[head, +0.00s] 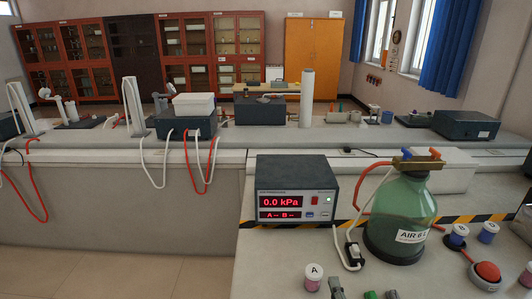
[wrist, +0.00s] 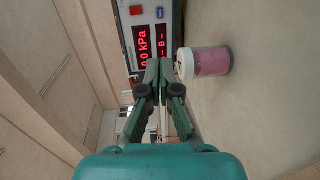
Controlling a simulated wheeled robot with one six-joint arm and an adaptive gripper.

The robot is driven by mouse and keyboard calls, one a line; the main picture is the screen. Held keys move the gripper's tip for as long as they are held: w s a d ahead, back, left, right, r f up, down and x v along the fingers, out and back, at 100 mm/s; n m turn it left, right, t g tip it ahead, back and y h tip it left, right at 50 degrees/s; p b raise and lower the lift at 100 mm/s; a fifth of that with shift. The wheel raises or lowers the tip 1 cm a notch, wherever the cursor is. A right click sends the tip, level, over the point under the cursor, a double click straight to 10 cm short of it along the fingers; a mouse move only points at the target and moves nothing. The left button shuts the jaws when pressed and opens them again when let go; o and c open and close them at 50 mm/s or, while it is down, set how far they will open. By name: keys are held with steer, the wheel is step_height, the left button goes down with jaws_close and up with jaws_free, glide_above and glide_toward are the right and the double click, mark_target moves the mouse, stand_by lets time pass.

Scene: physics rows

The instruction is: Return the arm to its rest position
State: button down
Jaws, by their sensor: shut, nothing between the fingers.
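My gripper (wrist: 160,70) shows in the wrist view with its dark green fingers closed together and nothing between them. Its fingertips appear close to a small jar (wrist: 209,62) with a white lid and pink contents; I cannot tell whether they touch it. Behind the fingertips is the pressure meter (wrist: 142,30) with its red display. In the head view my gripper cannot be clearly made out. A jar marked A (head: 313,279) stands there on the near bench, in front of the pressure meter (head: 296,180), which reads 0.0 kPa.
A green glass bottle (head: 400,220) with a label and hoses stands right of the meter. Several small grey and green pieces (head: 337,287) show at the bottom edge. A bench with equipment (head: 187,122) runs behind.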

steer(key=s+f+m, duration=0.4)
steer(key=s, duration=0.7)
steer(key=s+f+m, duration=0.4)
steer(key=s+f, duration=0.1)
steer(key=s, duration=0.6)
steer(key=s+r+m+g, duration=0.1)
steer(key=s+r+m, duration=0.2)
steer(key=s, duration=0.8)
steer(key=s+r+m, duration=0.3)
steer(key=s+m, duration=0.4)
steer(key=s, duration=0.3)
steer(key=shift+s+d+g, duration=0.35)
steer(key=shift+d+g, duration=0.05)
steer(key=shift+d, duration=0.05)
